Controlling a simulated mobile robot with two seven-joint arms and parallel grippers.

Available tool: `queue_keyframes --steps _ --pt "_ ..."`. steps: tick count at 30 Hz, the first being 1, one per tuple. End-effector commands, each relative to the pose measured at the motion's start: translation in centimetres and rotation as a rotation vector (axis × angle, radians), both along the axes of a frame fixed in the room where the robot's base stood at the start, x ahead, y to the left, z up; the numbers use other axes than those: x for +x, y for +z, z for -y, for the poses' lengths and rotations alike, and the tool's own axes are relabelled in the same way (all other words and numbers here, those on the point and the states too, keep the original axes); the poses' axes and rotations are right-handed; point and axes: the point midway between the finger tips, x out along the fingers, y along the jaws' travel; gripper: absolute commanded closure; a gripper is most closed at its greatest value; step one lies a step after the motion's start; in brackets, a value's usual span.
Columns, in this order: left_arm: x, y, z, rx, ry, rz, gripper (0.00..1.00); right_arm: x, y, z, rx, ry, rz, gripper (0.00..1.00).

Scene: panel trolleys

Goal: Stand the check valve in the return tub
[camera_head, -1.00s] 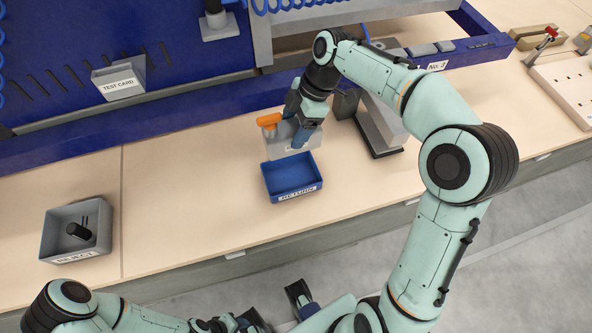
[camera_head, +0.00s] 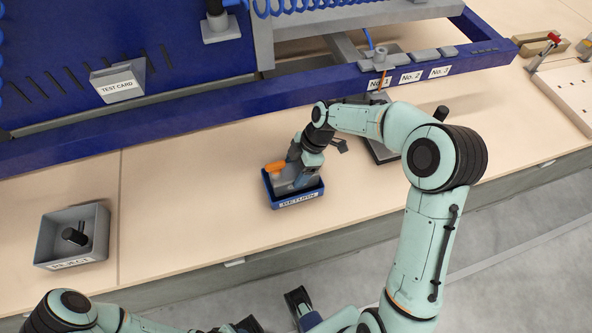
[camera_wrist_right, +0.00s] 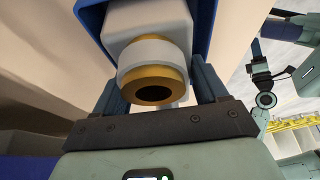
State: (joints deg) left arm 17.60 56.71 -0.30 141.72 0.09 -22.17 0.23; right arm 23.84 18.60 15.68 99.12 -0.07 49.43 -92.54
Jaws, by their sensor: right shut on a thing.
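The check valve (camera_head: 284,184) has a grey body and an orange part. In the right wrist view, its pale body (camera_wrist_right: 146,22) ends in a brass-coloured ring with a dark bore. My right gripper (camera_head: 299,176) is shut on it, one finger on each side. The valve is inside the outline of the blue return tub (camera_head: 298,201), low between its walls. Whether it touches the tub floor is hidden. The tub's wall also shows in the right wrist view (camera_wrist_right: 205,25). My left gripper (camera_head: 274,312) is at the bottom edge, fingers apart and empty.
A grey reject tub (camera_head: 58,258) with a dark part inside stands at left. A test card holder (camera_head: 118,84) is on the blue panel behind. A grey stand (camera_head: 381,152) is right of the return tub. The bench between the tubs is clear.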

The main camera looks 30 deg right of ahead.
Motion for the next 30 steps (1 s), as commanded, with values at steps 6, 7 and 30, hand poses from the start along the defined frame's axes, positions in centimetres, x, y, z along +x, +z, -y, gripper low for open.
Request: queue_keyframes --steps 6,7,30 --pt "0.0 -0.1 0.0 0.000 0.001 0.002 0.57 0.1 -1.0 0.0 0.000 0.000 0.003 0.88" --pt "0.0 -0.1 0.0 0.000 0.001 0.002 0.57 0.1 -1.0 0.0 0.000 0.000 0.003 0.88" --pt "0.0 0.1 0.0 0.000 0.000 0.000 0.57 0.0 0.5 0.6 -0.002 -0.003 0.004 0.17"
